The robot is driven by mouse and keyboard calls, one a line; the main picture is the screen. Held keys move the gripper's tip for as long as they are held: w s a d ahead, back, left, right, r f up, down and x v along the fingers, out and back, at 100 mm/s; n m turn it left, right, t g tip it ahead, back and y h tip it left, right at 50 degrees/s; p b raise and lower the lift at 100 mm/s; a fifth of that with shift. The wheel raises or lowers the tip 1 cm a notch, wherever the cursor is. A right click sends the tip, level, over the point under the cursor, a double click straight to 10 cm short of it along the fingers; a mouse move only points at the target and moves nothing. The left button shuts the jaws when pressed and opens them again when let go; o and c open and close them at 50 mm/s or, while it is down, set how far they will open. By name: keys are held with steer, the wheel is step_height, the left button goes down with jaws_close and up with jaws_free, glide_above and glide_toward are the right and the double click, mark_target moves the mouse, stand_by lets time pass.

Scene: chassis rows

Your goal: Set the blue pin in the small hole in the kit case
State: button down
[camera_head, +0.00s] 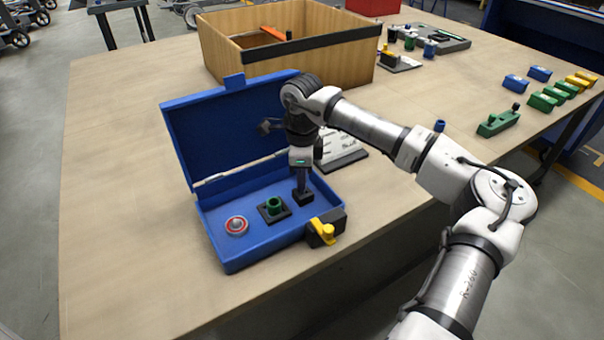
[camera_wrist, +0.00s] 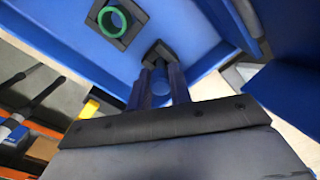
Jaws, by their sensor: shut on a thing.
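The open blue kit case (camera_head: 228,258) lies on the table with its lid raised at the back. My gripper (camera_head: 301,190) points down into the right part of the case, over a small black square block (camera_head: 303,198). In the wrist view my gripper (camera_wrist: 160,92) is shut on the blue pin (camera_wrist: 160,88), whose round end shows between the fingers. The black block (camera_wrist: 158,50) with the small hole sits right by the fingertips. I cannot tell whether the pin is in the hole. A green ring-shaped part (camera_head: 273,205) sits in another black block in the case.
A wooden bin (camera_head: 310,62) stands behind. Green, blue and yellow parts lie at right; the table's left is clear.

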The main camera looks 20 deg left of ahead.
steer(key=shift+f+b, duration=0.6)
steer(key=shift+f, duration=0.25)
steer(key=c, duration=1.2)
jaws_free()
steer(key=shift+r, duration=0.1)
step_height(320, 180, up, 14)
steer(key=shift+f+b, duration=0.1)
steer(key=shift+b, duration=0.4)
